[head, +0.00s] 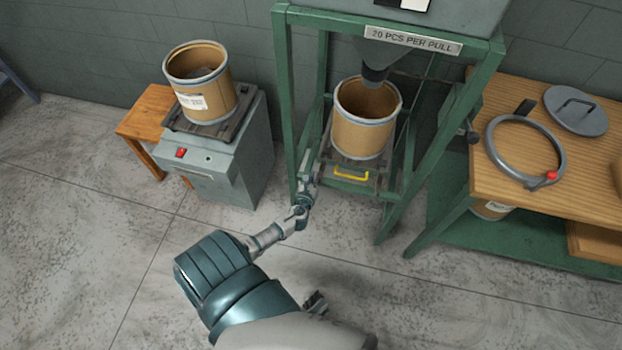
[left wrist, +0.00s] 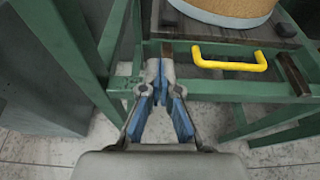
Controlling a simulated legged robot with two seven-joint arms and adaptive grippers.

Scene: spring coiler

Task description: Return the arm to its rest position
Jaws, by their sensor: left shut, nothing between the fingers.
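My left gripper (head: 309,165) is in front of the green dispenser frame (head: 287,100), close to its front left post. In the left wrist view my left gripper (left wrist: 160,66) has its fingertips together with nothing between them. It is left of the yellow handle (left wrist: 230,60) and apart from it. The handle also shows in the head view (head: 351,176), on the front of the platform under a cardboard drum (head: 362,135). Whether the fingers touch the frame's rail cannot be told.
A second open drum (head: 208,105) stands on a grey machine (head: 216,158) at the left. A wooden bench (head: 490,178) at the right bears a clamp ring (head: 490,147) and a grey lid (head: 577,112). The floor in front is clear.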

